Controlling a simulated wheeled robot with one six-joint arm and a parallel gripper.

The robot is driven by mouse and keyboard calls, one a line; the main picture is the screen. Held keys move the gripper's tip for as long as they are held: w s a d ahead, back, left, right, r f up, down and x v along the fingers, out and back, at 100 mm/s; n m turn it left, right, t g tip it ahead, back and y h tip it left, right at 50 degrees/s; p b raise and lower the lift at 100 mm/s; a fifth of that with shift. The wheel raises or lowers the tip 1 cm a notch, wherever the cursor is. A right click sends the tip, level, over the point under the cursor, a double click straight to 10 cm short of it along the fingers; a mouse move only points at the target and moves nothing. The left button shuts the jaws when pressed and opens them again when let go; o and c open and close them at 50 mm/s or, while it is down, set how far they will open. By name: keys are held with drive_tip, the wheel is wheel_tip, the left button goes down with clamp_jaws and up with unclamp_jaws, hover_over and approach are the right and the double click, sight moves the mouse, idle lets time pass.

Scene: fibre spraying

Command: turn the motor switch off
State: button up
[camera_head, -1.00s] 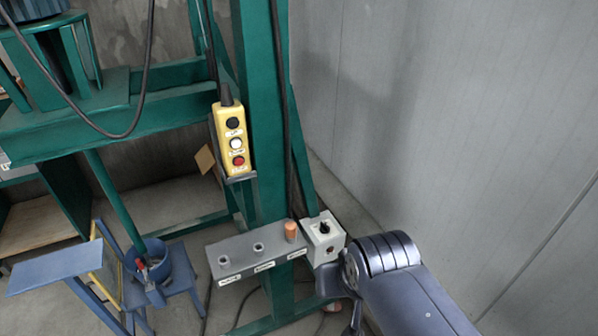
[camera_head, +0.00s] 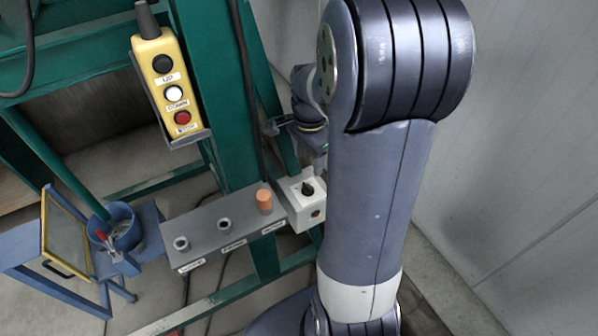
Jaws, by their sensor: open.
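A light grey switch box (camera_head: 299,214) with a black rotary knob (camera_head: 307,188) on top stands at the right end of a grey shelf, beside the green post. I take it to be the motor switch; no label on it is readable. A small reddish round part (camera_head: 316,212) is on its front. My gripper (camera_head: 272,127) shows small and partly behind my arm, above and left of the box, apart from the knob. It is open and nothing shows between its fingers.
A grey shelf (camera_head: 205,242) with two metal sockets and an orange-brown plug (camera_head: 264,201) adjoins the box. A yellow pendant (camera_head: 167,85) with UP, DOWN and red buttons hangs on the green post (camera_head: 215,90). A grey wall (camera_head: 530,130) stands right.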

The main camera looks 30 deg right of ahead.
sight(307, 186)
wheel_tip(307, 186, down, 11)
drive_tip(key=shift+w+d+p, duration=0.1)
drive_tip(key=shift+w+p, duration=0.05)
drive_tip(key=shift+p, duration=0.3)
drive_tip(key=shift+c, duration=0.4)
drive_tip(key=c, duration=0.9)
